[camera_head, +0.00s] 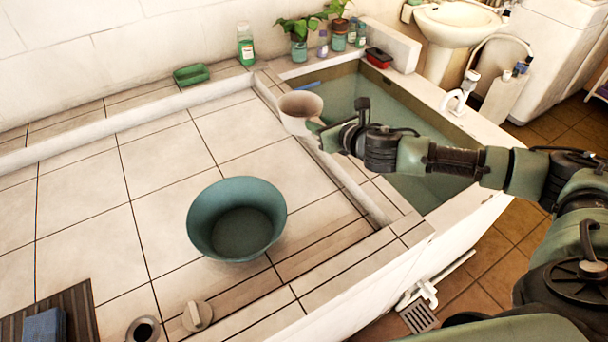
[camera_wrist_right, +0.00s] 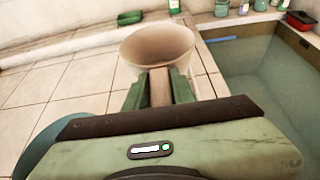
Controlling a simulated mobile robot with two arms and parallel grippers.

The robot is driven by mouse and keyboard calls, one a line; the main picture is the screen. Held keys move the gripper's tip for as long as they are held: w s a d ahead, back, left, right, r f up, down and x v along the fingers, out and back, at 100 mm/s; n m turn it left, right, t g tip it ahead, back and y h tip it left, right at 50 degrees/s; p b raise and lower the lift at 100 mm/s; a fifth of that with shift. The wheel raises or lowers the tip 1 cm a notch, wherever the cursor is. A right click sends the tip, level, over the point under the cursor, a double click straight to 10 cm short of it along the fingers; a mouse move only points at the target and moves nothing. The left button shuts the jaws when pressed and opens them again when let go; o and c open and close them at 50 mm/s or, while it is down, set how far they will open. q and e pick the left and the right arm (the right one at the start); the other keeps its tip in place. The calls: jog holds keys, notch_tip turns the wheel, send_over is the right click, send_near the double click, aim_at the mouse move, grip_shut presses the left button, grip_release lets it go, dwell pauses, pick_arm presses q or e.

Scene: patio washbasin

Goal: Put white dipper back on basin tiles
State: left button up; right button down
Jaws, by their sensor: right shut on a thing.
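The white dipper (camera_head: 299,112) is a pale cup with its open mouth facing up, slightly tilted. In the head view it shows over the low ledge between the tiled basin floor and the water tank. My right gripper (camera_head: 318,130) is shut on its handle. In the right wrist view the dipper (camera_wrist_right: 158,48) stands just beyond the fingers, with the handle between them (camera_wrist_right: 160,90). I cannot tell whether its bottom touches anything. The basin tiles (camera_head: 160,160) spread out left of the dipper. My left gripper is not in view.
A blue-green bowl (camera_head: 237,219) stands on the tiles near the front. A water-filled tank (camera_head: 365,90) lies under my right arm. A green soap dish (camera_head: 191,74), a green bottle (camera_head: 245,44) and potted plants (camera_head: 299,45) line the back. The left tiles are mostly clear.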

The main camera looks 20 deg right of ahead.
jog(key=shift+d+f+b, duration=0.1)
jog(key=shift+f+b, duration=2)
jog(key=shift+f, duration=7.9)
jog(key=shift+f, duration=0.15)
jog(key=c, duration=1.2)
grip_release()
jog(key=shift+o, duration=0.2)
